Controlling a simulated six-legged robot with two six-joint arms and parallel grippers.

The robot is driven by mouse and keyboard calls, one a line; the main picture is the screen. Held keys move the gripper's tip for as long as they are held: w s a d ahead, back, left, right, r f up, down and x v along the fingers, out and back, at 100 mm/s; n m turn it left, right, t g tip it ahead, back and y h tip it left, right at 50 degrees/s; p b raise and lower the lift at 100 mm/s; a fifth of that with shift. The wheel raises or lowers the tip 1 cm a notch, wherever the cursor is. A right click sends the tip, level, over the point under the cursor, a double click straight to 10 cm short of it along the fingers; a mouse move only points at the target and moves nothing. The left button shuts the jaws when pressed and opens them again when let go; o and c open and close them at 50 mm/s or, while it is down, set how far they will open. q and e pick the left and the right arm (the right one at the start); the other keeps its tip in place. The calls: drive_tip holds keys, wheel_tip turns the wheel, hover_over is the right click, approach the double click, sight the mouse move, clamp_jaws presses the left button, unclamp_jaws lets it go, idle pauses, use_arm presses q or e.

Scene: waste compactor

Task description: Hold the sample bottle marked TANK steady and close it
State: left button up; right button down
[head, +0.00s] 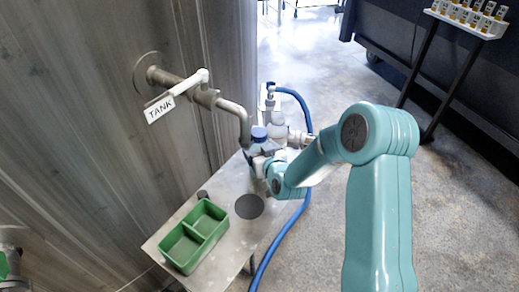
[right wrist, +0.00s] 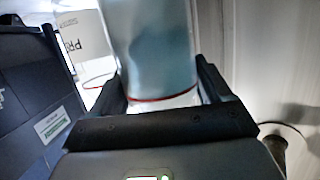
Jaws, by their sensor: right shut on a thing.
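A bottle with a blue cap (head: 259,133) stands near the end of the bent outlet pipe (head: 244,128). The TANK tag (head: 159,109) hangs from the valve on the wall; I cannot read a mark on the bottle. My right gripper (head: 262,156) is at the bottle, which it partly hides. In the right wrist view, its fingers are shut around a clear bottle with bluish liquid (right wrist: 162,50). The bottle's top is outside that view. I cannot tell how tightly the cap sits. My left gripper is not in view.
A green two-compartment tray (head: 194,235), empty, sits on the steel table (head: 232,232). A dark round disc (head: 249,206) and a small dark knob-like piece (head: 202,195) are near it. A blue hose (head: 289,226) runs along the table's right side. A vial rack (head: 470,20) stands far right.

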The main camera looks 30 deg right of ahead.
drive_tip(key=shift+r, duration=0.15)
drive_tip(key=shift+c, duration=1)
unclamp_jaws()
drive_tip(key=shift+f, duration=0.25)
drive_tip(key=shift+r, duration=0.1)
drive_tip(key=p+v, duration=0.4)
drive_tip(key=v, duration=0.8)
drive_tip(key=shift+p, duration=0.3)
